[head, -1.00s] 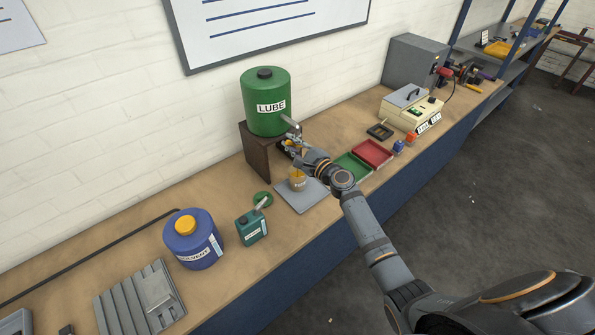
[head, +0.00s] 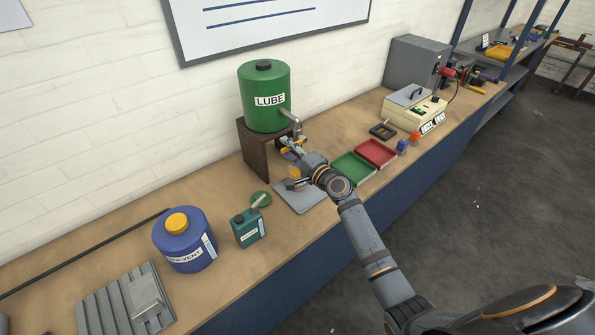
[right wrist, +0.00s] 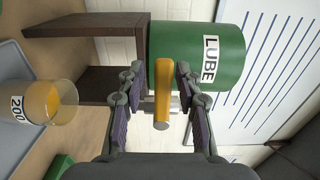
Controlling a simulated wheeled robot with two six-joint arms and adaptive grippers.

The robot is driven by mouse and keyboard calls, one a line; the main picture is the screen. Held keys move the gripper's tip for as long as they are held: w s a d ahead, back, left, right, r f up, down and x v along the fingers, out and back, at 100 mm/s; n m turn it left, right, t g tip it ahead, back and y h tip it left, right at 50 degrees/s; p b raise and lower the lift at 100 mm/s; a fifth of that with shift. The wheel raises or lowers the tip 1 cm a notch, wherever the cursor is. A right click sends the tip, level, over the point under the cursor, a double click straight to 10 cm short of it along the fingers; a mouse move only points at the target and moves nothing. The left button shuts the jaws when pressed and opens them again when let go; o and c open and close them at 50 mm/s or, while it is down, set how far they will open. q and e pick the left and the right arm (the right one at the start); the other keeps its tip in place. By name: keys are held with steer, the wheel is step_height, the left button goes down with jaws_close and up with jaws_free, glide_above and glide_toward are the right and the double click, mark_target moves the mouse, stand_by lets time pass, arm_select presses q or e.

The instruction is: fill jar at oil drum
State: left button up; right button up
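The green LUBE drum (head: 264,85) stands on a brown stand (head: 256,152) on the bench, its tap (head: 290,116) facing right. My right gripper (head: 288,146) is just below the tap. In the right wrist view, the tap's orange lever (right wrist: 163,75) lies between the open fingers (right wrist: 162,100), with a gap on each side. The clear jar (head: 294,172) stands on a grey mat (head: 301,198), partly hidden by my right wrist. It also shows in the right wrist view (right wrist: 62,98), labelled 200, with amber inside; its fill level is unclear. My left gripper is out of view.
A small green can (head: 246,229) and a blue solvent container (head: 184,243) stand farther left. Green (head: 352,168) and red (head: 377,153) trays lie right of my forearm. A beige device (head: 413,108) is beyond them.

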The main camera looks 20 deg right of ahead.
steer(key=shift+r, duration=0.1)
stand_by(0.3)
steer(key=shift+v, duration=0.95)
steer(key=v, duration=0.6)
steer(key=shift+r, duration=0.1)
